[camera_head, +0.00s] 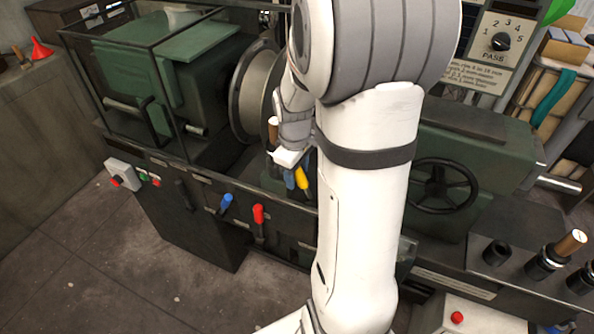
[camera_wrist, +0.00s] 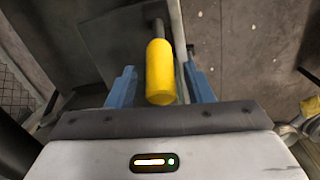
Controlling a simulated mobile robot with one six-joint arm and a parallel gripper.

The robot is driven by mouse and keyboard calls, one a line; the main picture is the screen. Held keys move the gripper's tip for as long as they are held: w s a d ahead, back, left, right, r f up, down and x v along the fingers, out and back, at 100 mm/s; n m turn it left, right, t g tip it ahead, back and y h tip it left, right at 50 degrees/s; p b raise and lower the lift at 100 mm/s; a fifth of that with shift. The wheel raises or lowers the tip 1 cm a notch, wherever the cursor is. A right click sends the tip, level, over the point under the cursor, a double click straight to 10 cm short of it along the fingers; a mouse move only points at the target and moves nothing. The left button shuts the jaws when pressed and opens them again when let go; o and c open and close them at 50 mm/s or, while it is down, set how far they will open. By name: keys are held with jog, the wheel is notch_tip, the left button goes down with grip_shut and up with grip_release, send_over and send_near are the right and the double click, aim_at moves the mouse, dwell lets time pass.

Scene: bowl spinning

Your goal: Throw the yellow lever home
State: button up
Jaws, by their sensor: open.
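The yellow lever (camera_wrist: 160,72) stands between the two blue fingers of my gripper (camera_wrist: 160,90) in the wrist view. The fingers are apart, one on each side of its handle, with a gap showing on both sides. The lever's dark shaft runs away from the handle toward the top of that view. In the head view the yellow lever (camera_head: 302,180) shows at the front of the green machine, right beside my gripper (camera_head: 296,178). My arm hides much of the machine around it.
A red lever (camera_head: 259,215) and a blue lever (camera_head: 226,203) stand to the left on the machine front. A black handwheel (camera_head: 441,186) is right of my arm. A dial panel (camera_head: 500,42) is at the upper right. Floor at the lower left is clear.

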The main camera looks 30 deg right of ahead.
jog(key=shift+f, duration=0.1)
grip_shut()
dwell(0.5)
